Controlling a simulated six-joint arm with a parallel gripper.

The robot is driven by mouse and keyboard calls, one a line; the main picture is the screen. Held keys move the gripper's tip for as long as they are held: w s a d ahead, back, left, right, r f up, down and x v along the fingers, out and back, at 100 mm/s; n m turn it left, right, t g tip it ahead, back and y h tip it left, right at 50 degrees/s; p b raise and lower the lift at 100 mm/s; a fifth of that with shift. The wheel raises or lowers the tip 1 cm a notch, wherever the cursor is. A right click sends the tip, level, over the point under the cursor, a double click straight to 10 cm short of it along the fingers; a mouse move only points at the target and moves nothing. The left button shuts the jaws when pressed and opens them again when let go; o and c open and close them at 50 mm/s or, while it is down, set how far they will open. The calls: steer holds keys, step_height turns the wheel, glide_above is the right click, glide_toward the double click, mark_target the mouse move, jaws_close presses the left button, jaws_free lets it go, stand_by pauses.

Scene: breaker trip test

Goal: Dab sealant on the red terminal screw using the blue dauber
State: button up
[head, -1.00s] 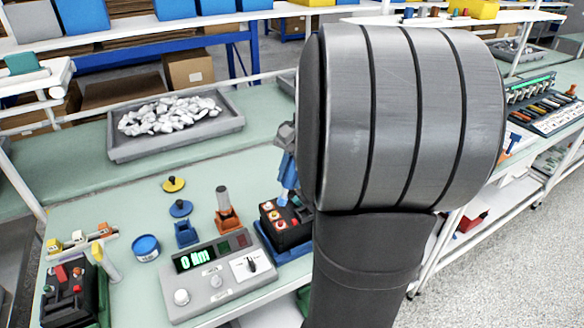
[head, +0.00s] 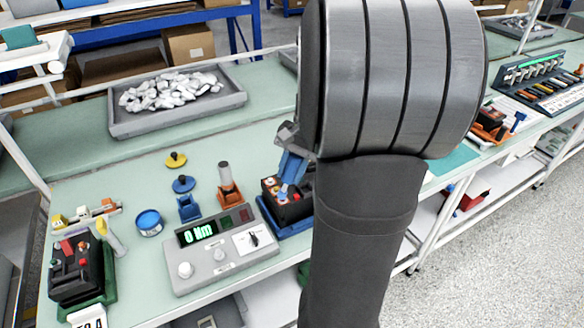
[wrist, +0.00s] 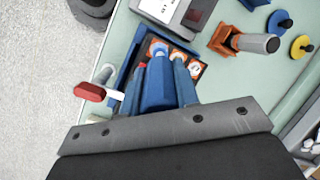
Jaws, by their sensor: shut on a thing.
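My gripper (head: 291,160) is shut on the blue dauber and holds it tip-down over the black breaker (head: 292,209), which sits in a blue tray (head: 290,231). In the wrist view the blue dauber (wrist: 158,88) lies between my gripper's two blue fingers (wrist: 160,84), its pale tip over the breaker's orange-ringed terminals. In the head view the tip is at the terminals; I cannot tell whether it touches one. A small red spot (head: 296,197) shows on the breaker top. The dauber and fingers hide part of the terminals, so the red terminal screw is hard to single out.
A torque meter (head: 218,250) reading 0 Nm stands left of the breaker. Behind it are an orange holder (head: 231,198) with a grey-handled tool, an empty blue holder (head: 188,208), and blue and yellow knobbed discs. A blue tin (head: 149,223) and another breaker (head: 77,270) stand further left.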

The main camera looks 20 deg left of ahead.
steer(key=shift+s+a, duration=0.15)
steer(key=shift+s, duration=0.1)
steer(key=shift+w+d+r, duration=0.1)
steer(key=shift+w+d, duration=0.35)
steer(key=shift+w, duration=0.1)
steer(key=shift+r, duration=4)
